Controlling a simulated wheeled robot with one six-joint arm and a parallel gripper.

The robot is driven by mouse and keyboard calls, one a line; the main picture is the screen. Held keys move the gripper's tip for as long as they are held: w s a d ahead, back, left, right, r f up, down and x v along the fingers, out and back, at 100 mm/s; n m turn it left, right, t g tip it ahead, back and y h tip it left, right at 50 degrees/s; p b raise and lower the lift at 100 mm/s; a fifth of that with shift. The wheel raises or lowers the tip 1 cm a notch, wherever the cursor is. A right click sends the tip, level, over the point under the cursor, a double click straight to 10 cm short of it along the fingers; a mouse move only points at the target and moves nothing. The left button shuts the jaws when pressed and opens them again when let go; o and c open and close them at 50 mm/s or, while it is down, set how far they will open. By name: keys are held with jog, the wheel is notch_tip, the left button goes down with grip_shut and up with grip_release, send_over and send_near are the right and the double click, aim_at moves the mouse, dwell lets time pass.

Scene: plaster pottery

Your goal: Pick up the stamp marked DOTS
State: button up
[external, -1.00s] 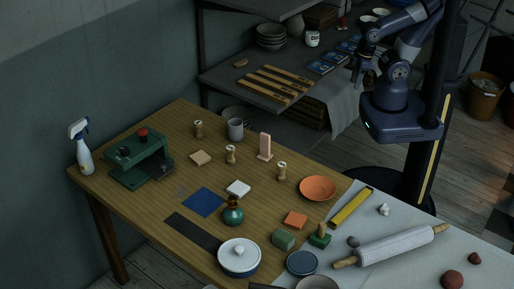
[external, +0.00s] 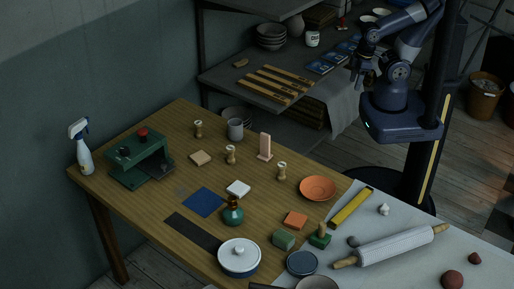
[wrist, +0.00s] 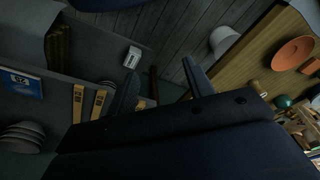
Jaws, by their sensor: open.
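Three small wooden stamps with rounded handles stand on the wooden table: one at the back (external: 198,129), one in the middle (external: 230,155) and one nearer the orange dish (external: 282,172). Their markings are too small to read, so I cannot tell which one says DOTS. My gripper (external: 361,76) is raised beside the shelf, far to the right of and above the stamps. In the wrist view my gripper (wrist: 160,82) has its two fingers apart with nothing between them.
A green press (external: 138,160), a grey mug (external: 235,129), a pink upright block (external: 265,147) and an orange dish (external: 318,188) stand around the stamps. A rolling pin (external: 392,246) lies at the front right. The shelf (external: 225,75) stands behind the table.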

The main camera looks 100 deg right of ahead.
jog(key=w+d+n+h+b, duration=0.1)
jog(key=w+n+h+b, duration=0.25)
jog(key=w+n, duration=0.75)
jog(key=n+t+h+b, duration=0.3)
jog(key=n+t+b, duration=0.6)
jog(key=n, duration=0.9)
send_over(231, 155)
jog(key=s, duration=0.3)
notch_tip(231, 155, down, 10)
jog(key=g, duration=0.1)
jog(key=f, duration=0.2)
jog(key=f+b, duration=0.1)
jog(key=f, duration=0.3)
jog(key=shift+w+a+b, duration=0.2)
jog(key=shift+w+b, duration=0.1)
jog(key=shift+w, duration=0.1)
jog(key=x, duration=0.5)
jog(key=shift+d+f, duration=0.1)
jog(key=shift+f, duration=0.25)
